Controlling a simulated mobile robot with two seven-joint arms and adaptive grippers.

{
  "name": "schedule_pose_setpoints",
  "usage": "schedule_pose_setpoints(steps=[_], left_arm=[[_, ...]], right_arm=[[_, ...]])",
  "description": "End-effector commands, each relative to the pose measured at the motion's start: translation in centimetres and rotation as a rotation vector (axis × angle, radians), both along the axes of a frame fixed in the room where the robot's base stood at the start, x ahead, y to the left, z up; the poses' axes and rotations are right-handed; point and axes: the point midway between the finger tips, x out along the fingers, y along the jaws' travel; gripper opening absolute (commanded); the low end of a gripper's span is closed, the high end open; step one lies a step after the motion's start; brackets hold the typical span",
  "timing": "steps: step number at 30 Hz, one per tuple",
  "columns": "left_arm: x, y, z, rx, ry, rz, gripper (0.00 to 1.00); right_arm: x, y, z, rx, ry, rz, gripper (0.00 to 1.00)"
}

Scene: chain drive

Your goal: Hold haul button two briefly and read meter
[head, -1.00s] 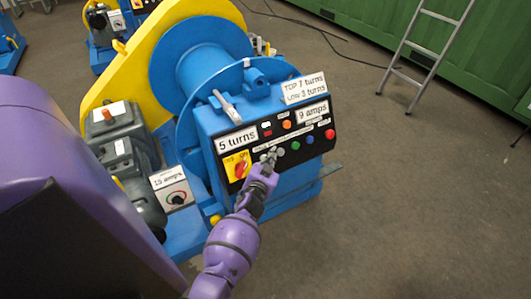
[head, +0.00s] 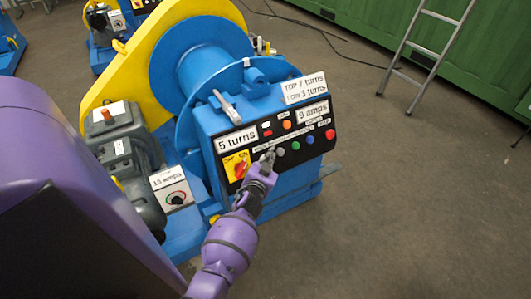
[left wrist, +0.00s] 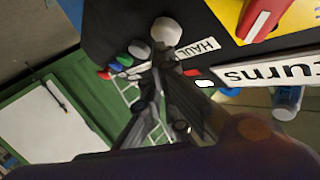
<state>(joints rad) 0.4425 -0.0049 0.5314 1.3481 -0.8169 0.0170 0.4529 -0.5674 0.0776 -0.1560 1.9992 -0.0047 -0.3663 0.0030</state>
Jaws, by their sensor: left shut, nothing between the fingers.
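The blue winch's black control panel (head: 318,148) carries a row of buttons: grey (head: 280,152), green (head: 295,146), blue (head: 310,140) and red (head: 330,134). My left gripper (head: 268,157) is shut and empty, its tips at the left end of this row. In the left wrist view its fingertips (left wrist: 160,58) are close to a large grey button (left wrist: 166,32) beside a "HAUL" label (left wrist: 197,47); I cannot tell whether they touch. A second grey button (left wrist: 139,48) shows beside it. Signs read "5 turns" (head: 237,140) and "9 amps" (head: 312,113). My right gripper is not in view.
A yellow switch plate with a red knob (head: 239,168) is left of the gripper. A "15 amps" dial box (head: 173,188) stands lower left. The winch drum (head: 195,65) is behind the panel. A ladder (head: 425,55) leans at the back right; floor at right is clear.

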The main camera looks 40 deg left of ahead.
Motion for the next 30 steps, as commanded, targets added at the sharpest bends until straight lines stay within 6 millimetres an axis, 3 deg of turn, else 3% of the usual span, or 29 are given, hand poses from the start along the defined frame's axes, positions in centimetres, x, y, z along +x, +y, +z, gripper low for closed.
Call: schedule_pose_setpoints(steps=[12,30], left_arm=[[0.10,0.25,-0.17,0.000,0.000,0.000,0.00],[0.30,0.84,-0.58,0.000,0.002,0.000,0.00]], right_arm=[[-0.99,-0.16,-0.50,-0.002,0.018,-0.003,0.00],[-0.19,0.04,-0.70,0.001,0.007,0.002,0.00]])
